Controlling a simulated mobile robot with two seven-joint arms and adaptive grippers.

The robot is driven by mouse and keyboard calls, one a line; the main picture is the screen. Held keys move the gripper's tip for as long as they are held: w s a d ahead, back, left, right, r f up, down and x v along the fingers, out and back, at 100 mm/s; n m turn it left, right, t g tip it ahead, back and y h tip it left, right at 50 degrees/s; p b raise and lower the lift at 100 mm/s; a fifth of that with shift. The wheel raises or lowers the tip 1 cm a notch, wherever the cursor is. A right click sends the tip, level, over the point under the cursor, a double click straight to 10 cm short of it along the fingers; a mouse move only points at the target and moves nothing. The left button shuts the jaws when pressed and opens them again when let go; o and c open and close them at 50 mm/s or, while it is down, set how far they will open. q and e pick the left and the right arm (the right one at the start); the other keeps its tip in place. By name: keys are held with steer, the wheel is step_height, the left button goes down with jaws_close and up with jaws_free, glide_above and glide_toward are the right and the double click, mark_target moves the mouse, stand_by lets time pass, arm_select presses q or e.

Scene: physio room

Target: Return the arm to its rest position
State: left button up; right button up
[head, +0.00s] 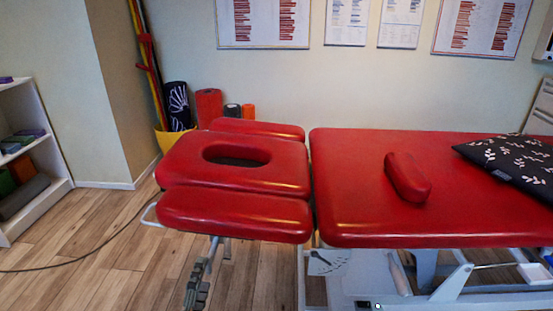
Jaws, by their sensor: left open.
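My left gripper (200,275) shows small at the bottom, left of the middle, seen nearly edge-on in front of the wooden floor. It is open, and I see nothing held in it. It appears just below the near red armrest pad of the treatment table (430,228), apart from the table's main cushion. My right gripper is not in view.
The red headrest (285,176) has an oval face hole. A red bolster (407,177) and a dark leaf-patterned pillow (510,160) lie on the table. A white shelf (52,150) stands left. Rolled mats (209,106) stand by the wall. Floor (90,225) is clear except a cable.

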mark_target(208, 274)
arm_select(q)
steer(key=w, duration=0.4)
steer(key=shift+w+d, duration=0.1)
steer(key=shift+m, duration=0.3)
steer(key=shift+s, duration=0.2)
